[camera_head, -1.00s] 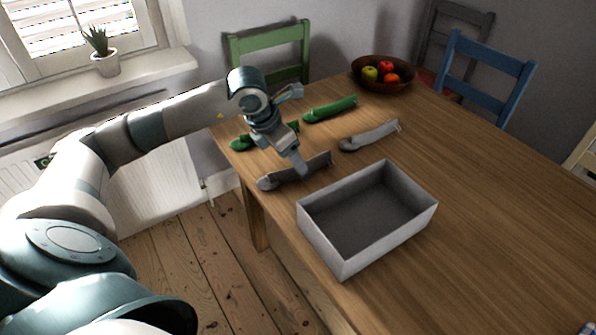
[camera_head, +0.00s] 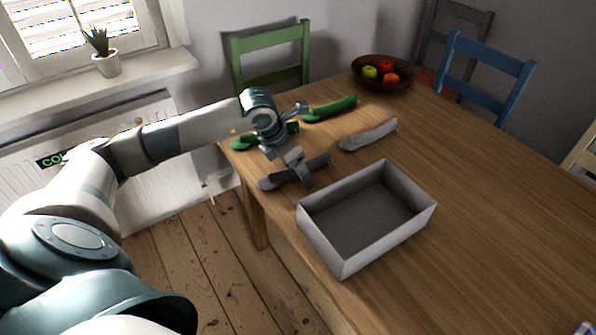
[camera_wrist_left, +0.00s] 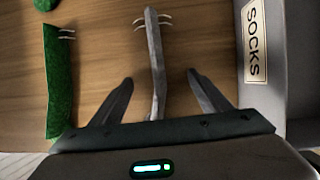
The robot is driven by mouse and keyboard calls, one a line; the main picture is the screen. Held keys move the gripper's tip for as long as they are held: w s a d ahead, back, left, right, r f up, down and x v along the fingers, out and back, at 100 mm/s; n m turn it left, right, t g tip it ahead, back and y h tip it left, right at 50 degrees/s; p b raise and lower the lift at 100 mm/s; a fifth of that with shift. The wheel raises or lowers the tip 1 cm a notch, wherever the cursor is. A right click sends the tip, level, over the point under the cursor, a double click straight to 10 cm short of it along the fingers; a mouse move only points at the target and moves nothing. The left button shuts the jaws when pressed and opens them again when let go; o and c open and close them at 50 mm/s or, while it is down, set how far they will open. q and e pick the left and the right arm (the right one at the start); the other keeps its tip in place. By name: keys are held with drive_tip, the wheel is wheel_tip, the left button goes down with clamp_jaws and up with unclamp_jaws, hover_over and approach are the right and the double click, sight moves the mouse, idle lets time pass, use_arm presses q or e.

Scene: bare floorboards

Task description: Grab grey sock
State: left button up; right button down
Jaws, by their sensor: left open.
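A dark grey sock (camera_head: 283,177) lies on the table near its left edge. My left gripper (camera_head: 303,178) is right over it, pointing down, and hides part of it. In the left wrist view the grey sock (camera_wrist_left: 152,40) runs lengthwise between the two spread fingers of my open left gripper (camera_wrist_left: 160,80), with a gap on each side. A second, lighter grey sock (camera_head: 368,135) lies further right on the table. My right gripper is not in view.
A grey open box (camera_head: 318,236) stands close by on the right; its label in the wrist view reads SOCKS (camera_wrist_left: 254,42). Green socks lie behind, one at the back (camera_head: 330,109), one partly behind my arm (camera_head: 243,144). A fruit bowl (camera_head: 360,82) stands further back.

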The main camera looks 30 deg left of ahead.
use_arm(q)
drive_tip(key=c, duration=1.1)
drive_tip(key=shift+c, duration=0.2)
drive_tip(key=shift+r, duration=0.1)
